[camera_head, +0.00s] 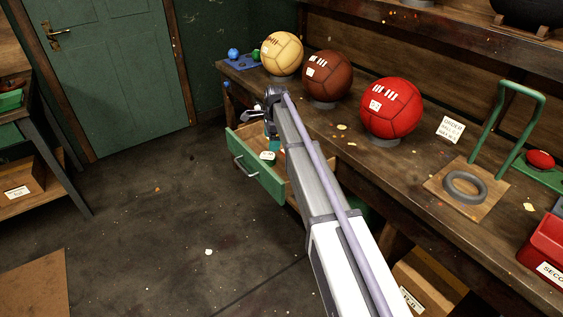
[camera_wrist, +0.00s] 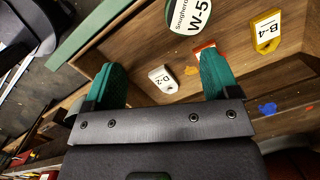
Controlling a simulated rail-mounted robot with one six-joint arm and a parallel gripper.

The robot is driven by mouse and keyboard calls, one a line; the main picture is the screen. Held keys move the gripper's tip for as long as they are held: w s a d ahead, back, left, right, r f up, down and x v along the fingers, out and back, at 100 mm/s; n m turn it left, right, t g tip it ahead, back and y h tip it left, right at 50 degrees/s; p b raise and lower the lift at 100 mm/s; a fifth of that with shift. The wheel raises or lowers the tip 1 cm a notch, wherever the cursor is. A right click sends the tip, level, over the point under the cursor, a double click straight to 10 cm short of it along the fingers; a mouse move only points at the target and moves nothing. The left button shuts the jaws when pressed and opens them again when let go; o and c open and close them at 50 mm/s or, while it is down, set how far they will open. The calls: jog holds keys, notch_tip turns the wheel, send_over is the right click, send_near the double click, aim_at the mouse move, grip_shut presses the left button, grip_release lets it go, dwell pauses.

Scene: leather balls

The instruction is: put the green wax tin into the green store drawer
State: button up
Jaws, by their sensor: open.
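The green store drawer (camera_head: 257,172) is pulled out below the far end of the bench. Its green front edge also shows in the wrist view (camera_wrist: 92,34). The green wax tin (camera_wrist: 190,14), round with a white "W-5" label on top and a green rim, is inside the drawer, cut by the top edge of the wrist view. In the head view its pale top (camera_head: 268,156) shows by the drawer front. My gripper (camera_wrist: 160,72) is open above the drawer, its teal fingers apart with nothing held. The tin lies beyond the fingertips. My arm hides part of the drawer in the head view.
In the drawer are a white "D-2" tag (camera_wrist: 163,79), a yellow "B-4" tag (camera_wrist: 265,33) and a partly hidden red item (camera_wrist: 205,46). Cream (camera_head: 282,54), brown (camera_head: 327,76) and red (camera_head: 391,108) balls stand on the bench above. The floor (camera_head: 150,225) left of the drawer is mostly clear.

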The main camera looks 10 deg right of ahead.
jog(key=s+n+h, duration=0.1)
jog(key=s+n, duration=1.7)
jog(key=s, duration=2.1)
jog(key=shift+w+a+r+p, duration=0.1)
jog(key=shift+w+r+p, duration=0.05)
jog(key=shift+r+p, duration=1.1)
jog(key=shift+w+a+r+p, duration=0.1)
jog(key=shift+w+r+p, duration=0.05)
jog(key=shift+r+p, duration=1.1)
